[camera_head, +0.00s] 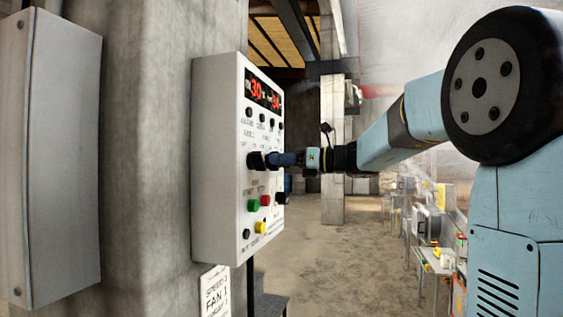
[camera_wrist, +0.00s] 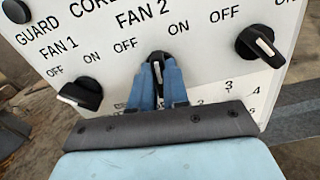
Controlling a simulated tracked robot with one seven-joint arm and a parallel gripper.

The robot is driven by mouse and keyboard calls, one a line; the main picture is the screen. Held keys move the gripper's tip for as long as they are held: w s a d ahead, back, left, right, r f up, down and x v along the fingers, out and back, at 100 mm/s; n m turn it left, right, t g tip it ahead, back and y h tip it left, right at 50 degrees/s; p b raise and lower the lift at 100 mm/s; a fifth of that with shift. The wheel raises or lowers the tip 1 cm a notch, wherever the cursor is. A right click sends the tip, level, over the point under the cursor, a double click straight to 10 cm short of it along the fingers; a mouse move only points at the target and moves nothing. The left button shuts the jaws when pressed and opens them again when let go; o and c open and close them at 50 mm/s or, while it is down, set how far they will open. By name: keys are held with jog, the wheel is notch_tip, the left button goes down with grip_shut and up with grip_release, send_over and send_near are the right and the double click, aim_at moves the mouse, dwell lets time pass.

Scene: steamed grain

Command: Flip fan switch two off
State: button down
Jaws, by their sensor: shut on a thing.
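The fan two switch is a dark knob with a pale line (camera_wrist: 158,68) under the FAN 2 label in the wrist view. The OFF mark is on its left and the ON mark on its right. My gripper's blue fingers (camera_wrist: 159,82) are shut on the knob, one on each side. The pale line looks nearly upright in the picture; its setting is unclear. In the head view my gripper (camera_head: 282,159) reaches the face of the white control box (camera_head: 214,150) from the right. The fingers partly hide the knob there.
The fan one knob (camera_wrist: 80,95) is on the left and another dark knob (camera_wrist: 260,45) on the right, both close to my fingers. Green (camera_head: 253,205), red (camera_head: 266,200) and yellow (camera_head: 261,227) buttons sit lower on the box. A concrete pillar (camera_head: 150,130) stands behind it.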

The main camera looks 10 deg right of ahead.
jog(key=shift+s+f+n, duration=0.1)
jog(key=shift+n, duration=4.5)
jog(key=shift+a, duration=0.1)
jog(key=c, duration=1.1)
grip_release()
jog(key=v, duration=1.4)
jog(key=shift+a+f, duration=0.1)
